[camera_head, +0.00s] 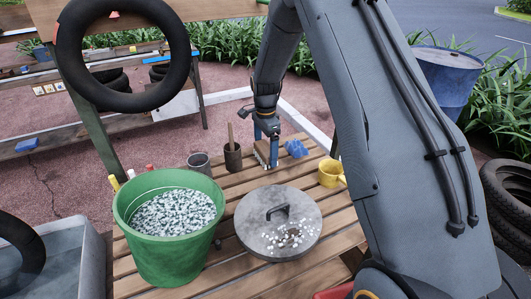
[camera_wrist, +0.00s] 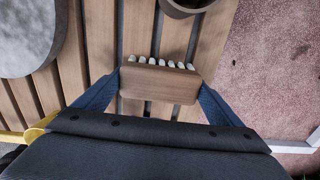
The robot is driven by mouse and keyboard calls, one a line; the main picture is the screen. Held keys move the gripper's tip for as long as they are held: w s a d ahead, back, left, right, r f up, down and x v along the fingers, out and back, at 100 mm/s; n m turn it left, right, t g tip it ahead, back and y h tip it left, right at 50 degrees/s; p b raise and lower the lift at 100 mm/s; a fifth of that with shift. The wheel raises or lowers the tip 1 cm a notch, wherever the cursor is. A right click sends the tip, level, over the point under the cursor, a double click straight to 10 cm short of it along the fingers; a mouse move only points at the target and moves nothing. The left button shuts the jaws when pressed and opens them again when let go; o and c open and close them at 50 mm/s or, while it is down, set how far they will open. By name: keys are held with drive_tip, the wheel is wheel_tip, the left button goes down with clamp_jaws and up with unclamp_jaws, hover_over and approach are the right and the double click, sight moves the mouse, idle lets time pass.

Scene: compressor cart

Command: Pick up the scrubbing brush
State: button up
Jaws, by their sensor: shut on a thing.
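The scrubbing brush (camera_wrist: 160,83) shows in the wrist view as a wooden block with a row of white bristles along its far edge. My gripper (camera_wrist: 158,90) has its two blue fingers against the two ends of the block and is shut on it. In the head view the brush (camera_head: 262,152) is a small brown block at my gripper (camera_head: 266,148), over the far part of the slatted wooden table (camera_head: 228,272). I cannot tell whether the brush still touches the slats.
A brown cup with a stick (camera_head: 233,158) stands just left of my gripper, and a blue object (camera_head: 296,148) lies just right. A yellow mug (camera_head: 329,174), a round grey lid (camera_head: 255,225), a grey cup (camera_head: 199,164) and a green bucket (camera_head: 167,253) of pale pieces stand nearby.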

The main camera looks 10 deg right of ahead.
sight(265, 147)
wheel_tip(265, 147, up, 10)
drive_tip(key=shift+r+b, duration=0.1)
drive_tip(key=shift+b, duration=1.05)
